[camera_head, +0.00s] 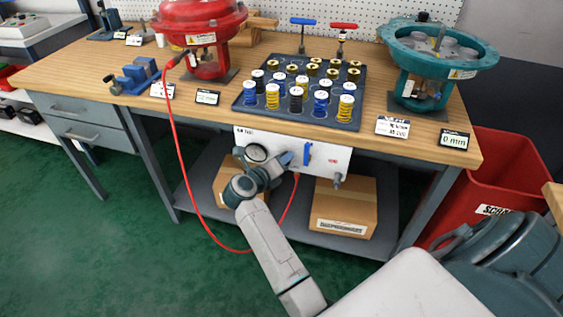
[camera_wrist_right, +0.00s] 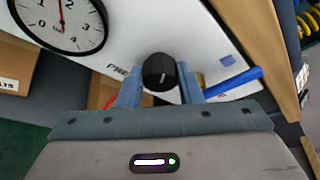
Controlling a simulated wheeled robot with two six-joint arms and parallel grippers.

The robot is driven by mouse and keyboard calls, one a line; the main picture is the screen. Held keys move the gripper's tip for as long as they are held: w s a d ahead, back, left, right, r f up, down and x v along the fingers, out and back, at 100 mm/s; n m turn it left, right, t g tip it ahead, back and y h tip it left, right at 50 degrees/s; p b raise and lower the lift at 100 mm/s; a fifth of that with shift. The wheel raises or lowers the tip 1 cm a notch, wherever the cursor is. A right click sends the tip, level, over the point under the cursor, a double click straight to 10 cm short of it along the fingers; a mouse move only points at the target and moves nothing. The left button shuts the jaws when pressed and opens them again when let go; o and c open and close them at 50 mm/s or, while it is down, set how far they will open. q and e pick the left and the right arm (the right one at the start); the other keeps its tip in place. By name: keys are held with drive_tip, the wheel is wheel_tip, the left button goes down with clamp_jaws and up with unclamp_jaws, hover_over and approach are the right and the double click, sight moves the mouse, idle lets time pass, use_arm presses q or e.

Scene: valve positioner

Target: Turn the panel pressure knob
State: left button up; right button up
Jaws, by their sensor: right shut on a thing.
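The black pressure knob (camera_wrist_right: 160,72) is on the white panel (camera_head: 330,160) under the front edge of the bench. It has a small white mark on its face. My right gripper (camera_head: 284,160) reaches up to the panel, and its two blue fingers (camera_wrist_right: 160,84) are shut on the knob from both sides. In the head view the gripper hides the knob. A round gauge (camera_wrist_right: 58,18) with a red needle sits beside the knob, and part of it also shows in the head view (camera_head: 257,152). My left gripper is not in view.
A blue lever handle (camera_head: 307,154) is on the panel close to the right of my gripper. A red hose (camera_head: 181,150) hangs from the red actuator (camera_head: 200,25) and loops below the panel. A cardboard box (camera_head: 343,207) stands on the lower shelf. A red bin (camera_head: 490,165) stands at right.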

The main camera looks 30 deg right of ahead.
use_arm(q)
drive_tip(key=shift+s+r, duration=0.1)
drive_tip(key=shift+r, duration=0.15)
use_arm(e)
drive_tip(key=shift+f+m, duration=0.1)
drive_tip(key=shift+m, duration=0.3)
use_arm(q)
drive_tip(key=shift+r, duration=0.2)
use_arm(e)
drive_tip(key=shift+y, duration=0.3)
drive_tip(key=o, duration=1)
drive_tip(key=shift+c, duration=0.2)
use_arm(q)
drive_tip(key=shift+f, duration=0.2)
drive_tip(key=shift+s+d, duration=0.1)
